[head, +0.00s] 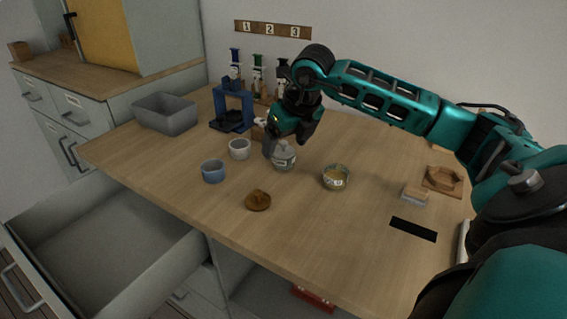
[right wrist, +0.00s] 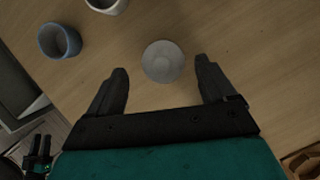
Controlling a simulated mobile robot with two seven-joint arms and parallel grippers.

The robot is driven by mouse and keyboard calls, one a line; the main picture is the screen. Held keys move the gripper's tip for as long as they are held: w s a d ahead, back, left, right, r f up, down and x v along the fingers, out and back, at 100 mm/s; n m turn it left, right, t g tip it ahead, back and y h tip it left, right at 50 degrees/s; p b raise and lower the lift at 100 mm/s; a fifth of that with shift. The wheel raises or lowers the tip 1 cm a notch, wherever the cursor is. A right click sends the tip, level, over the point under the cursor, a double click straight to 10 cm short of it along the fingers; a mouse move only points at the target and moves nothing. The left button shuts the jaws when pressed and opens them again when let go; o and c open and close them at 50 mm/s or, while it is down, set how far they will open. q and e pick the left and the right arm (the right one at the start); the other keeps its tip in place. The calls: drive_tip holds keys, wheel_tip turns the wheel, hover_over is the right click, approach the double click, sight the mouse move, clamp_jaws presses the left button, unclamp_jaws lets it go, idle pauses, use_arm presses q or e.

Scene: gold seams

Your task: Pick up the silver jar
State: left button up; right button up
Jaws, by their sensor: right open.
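The silver jar (head: 284,160) stands upright on the wooden table, with a pale round lid. My right gripper (head: 287,143) is right above it, with its fingers pointing down. In the right wrist view the jar (right wrist: 163,61) shows from above as a grey disc. It lies between the tips of the open fingers (right wrist: 162,68), with a gap on each side. Nothing is held. A small dark two-pronged shape at that view's lower left looks like my left gripper (right wrist: 38,152); its opening is unclear.
A white cup (head: 239,149) and a blue cup (head: 213,172) stand left of the jar. A glass bowl (head: 336,177) stands to its right, a brown lump (head: 258,200) in front. A blue stand (head: 232,108) is behind. An open drawer (head: 105,235) juts out at lower left.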

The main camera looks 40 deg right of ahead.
drive_tip(key=x, duration=0.4)
drive_tip(key=shift+w+d+f+b, duration=0.1)
drive_tip(key=shift+d+f+b, duration=0.1)
drive_tip(key=shift+f+b, duration=0.15)
drive_tip(key=c, duration=1.2)
